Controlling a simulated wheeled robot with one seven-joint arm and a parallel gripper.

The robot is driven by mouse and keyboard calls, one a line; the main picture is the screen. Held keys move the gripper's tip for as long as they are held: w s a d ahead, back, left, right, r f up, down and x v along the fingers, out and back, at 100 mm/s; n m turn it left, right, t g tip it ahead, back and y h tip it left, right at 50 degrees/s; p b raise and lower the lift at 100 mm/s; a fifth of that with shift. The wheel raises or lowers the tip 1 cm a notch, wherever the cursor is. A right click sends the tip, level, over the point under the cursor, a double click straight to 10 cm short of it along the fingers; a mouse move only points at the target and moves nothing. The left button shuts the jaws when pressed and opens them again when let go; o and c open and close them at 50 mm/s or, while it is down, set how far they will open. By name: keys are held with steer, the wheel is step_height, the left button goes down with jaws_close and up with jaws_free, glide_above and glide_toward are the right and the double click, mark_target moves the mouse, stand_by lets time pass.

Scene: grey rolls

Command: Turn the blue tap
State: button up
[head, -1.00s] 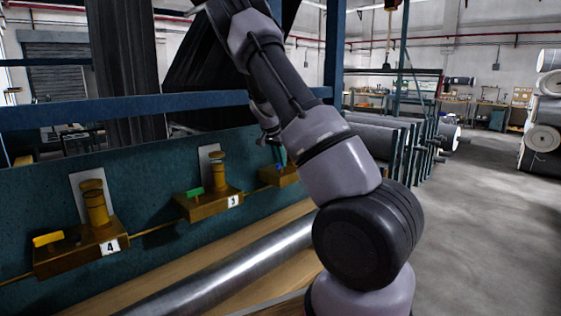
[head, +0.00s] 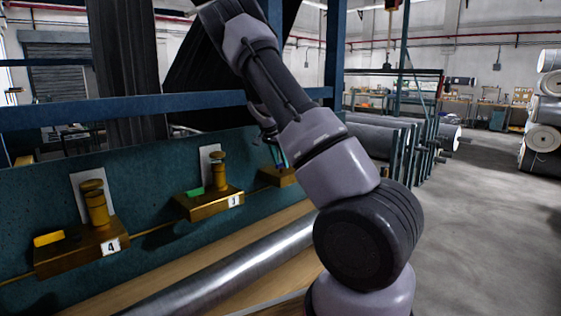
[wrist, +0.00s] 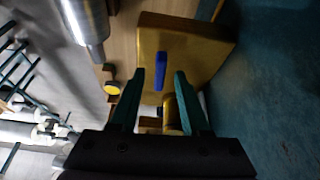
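The blue tap (wrist: 160,66) shows in the wrist view as a narrow upright bar on a brass block (wrist: 195,45). My gripper (wrist: 160,73) is open, with one green finger on each side of the blue tap in the picture. I cannot tell whether the fingertips are level with the tap or short of it; no contact shows. In the head view my gripper (head: 274,150) is small, partly behind my arm and just above the third brass block (head: 277,176). The blue tap cannot be made out clearly there.
In the head view, a block marked 4 has a yellow tap (head: 48,239), and another block has a green tap (head: 195,192). They sit along a teal panel (head: 140,165). A metal roll (head: 235,269) lies in front. A blue beam (head: 130,110) crosses above.

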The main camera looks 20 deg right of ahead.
steer(key=shift+r, duration=0.1)
steer(key=v, duration=1)
steer(key=shift+a+r, duration=0.2)
steer(key=shift+r, duration=0.05)
steer(key=shift+s, duration=0.1)
steer(key=s+a+r+n+t+y, duration=0.1)
steer(key=s+a+r+n+y, duration=0.1)
steer(key=s, duration=0.9)
steer(key=s+a+r+n+t+y, duration=0.2)
steer(key=s+a+r+n, duration=0.2)
steer(key=s, duration=0.8)
steer(key=s+a+r+n+t+y, duration=0.2)
steer(key=s+a+r, duration=0.5)
steer(key=s, duration=0.5)
steer(key=shift+s+a+n, duration=0.2)
steer(key=shift+a+n, duration=0.15)
steer(key=shift+n, duration=0.25)
